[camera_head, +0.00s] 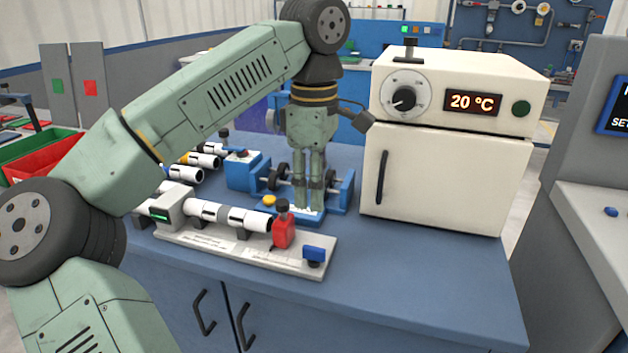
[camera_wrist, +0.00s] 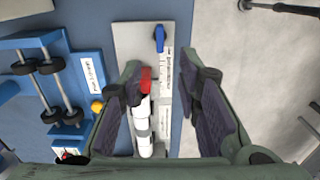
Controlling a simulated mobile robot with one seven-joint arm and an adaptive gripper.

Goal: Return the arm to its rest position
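My gripper (camera_head: 308,207) hangs fingers-down over the blue bench, behind the right part of a pale grey fixture (camera_head: 230,254) in the head view. In the wrist view its two fingers stand wide apart (camera_wrist: 160,75), with nothing held between them. A row of white pipe pieces with grey joints (camera_head: 222,213) lies along the fixture, against a red clamp (camera_head: 284,232). A blue lever (camera_head: 314,254) is at the fixture's right end. In the wrist view the fixture (camera_wrist: 128,40) and pipe row (camera_wrist: 143,130) show below, between the fingers. My arm is bent and reaches across from the left.
A blue roller stand (camera_head: 240,172) is close beside and behind my gripper. A cream oven (camera_head: 450,175) reading 20 °C stands to the right. More pipe pieces (camera_head: 184,172) lie at the left, near a red bin (camera_head: 40,160). The bench front right (camera_head: 420,270) is clear.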

